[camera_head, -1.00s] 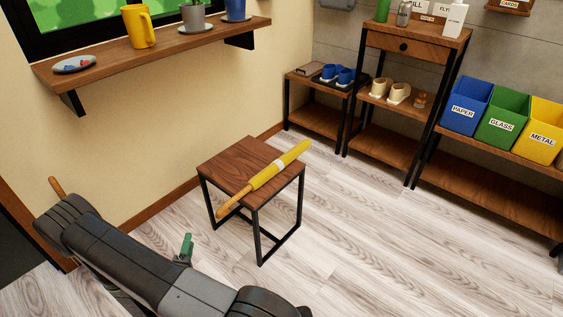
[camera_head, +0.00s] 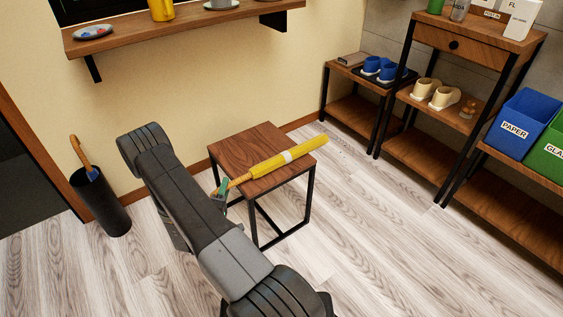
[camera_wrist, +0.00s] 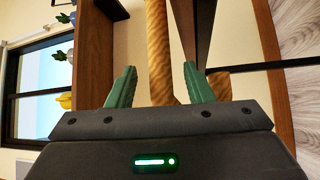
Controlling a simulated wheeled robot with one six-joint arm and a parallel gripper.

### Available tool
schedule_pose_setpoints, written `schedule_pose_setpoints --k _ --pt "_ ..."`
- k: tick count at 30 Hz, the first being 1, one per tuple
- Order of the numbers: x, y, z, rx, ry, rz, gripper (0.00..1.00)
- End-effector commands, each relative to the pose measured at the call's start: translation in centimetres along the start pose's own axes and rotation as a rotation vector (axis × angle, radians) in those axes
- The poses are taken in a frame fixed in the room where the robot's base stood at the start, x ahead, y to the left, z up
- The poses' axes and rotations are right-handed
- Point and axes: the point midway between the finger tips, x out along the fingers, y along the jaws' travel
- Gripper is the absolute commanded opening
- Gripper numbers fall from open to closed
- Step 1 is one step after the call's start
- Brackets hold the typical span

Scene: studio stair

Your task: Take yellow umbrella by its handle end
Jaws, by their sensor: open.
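My gripper (camera_head: 221,194) is at that handle end. In the wrist view the handle (camera_wrist: 159,55) stands between the two green fingertips (camera_wrist: 156,86), with gaps on both sides. My gripper is open and does not hold it. The tip of the handle is partly hidden behind the gripper body.
A dark umbrella stand (camera_head: 103,203) with another wooden-handled umbrella stands at the left wall. A wall shelf (camera_head: 180,27) runs above the stool. Shoe racks and blue and green bins (camera_head: 522,122) stand at the right. Floor in front of the stool is clear.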

Motion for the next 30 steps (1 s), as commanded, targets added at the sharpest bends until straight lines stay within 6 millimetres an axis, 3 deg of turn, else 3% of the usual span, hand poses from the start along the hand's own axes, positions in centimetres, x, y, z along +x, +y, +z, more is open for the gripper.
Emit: schedule_pose_setpoints --k 4,11,12,19,30 --pt "2.2 -0.1 0.1 0.002 -0.004 0.002 0.47" --pt "2.6 -0.1 0.0 0.0 0.0 0.0 0.47" --pt "2.6 -0.1 0.0 0.0 0.0 0.0 0.45" --pt "2.6 -0.1 0.0 0.0 0.0 0.0 0.0" --pt "2.8 0.8 -0.1 0.001 0.0 0.002 0.0"
